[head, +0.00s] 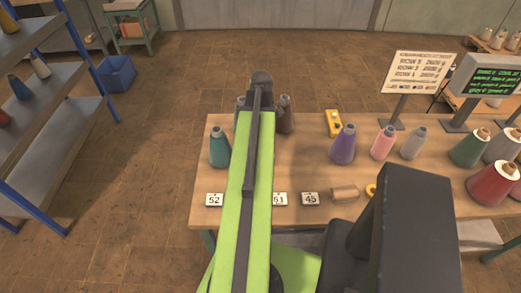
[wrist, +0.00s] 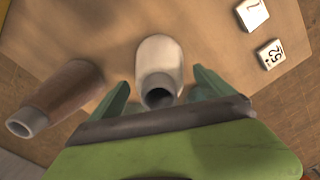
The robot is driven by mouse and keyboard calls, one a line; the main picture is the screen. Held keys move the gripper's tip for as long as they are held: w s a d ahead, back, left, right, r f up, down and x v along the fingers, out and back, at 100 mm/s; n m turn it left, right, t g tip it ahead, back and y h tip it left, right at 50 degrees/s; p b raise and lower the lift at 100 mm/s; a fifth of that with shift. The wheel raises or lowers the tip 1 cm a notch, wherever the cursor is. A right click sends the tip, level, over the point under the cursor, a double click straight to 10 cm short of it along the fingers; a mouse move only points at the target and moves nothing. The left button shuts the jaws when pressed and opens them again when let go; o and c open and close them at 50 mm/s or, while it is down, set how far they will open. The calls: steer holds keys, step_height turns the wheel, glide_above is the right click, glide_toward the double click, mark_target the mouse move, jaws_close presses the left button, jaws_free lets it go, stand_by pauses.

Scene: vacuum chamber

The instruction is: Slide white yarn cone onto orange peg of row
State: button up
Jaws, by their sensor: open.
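In the wrist view the white yarn cone (wrist: 159,55) stands on the tabletop, its dark top opening towards the camera. My gripper (wrist: 160,82) is open, with one green finger on each side of the cone. I cannot tell whether either finger touches it. In the head view my arm hides the white cone and the fingers. I cannot make out an orange peg in either view.
A brown cone (wrist: 62,95) stands close left of my gripper in the wrist view; it also shows in the head view (head: 286,115). A teal cone (head: 219,148), purple cone (head: 343,146) and pink cone (head: 383,144) stand on the table (head: 310,150). A blue-post shelf (head: 85,125) is at left.

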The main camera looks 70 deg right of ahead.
steer(key=shift+r, duration=0.1)
jaws_close()
stand_by(0.5)
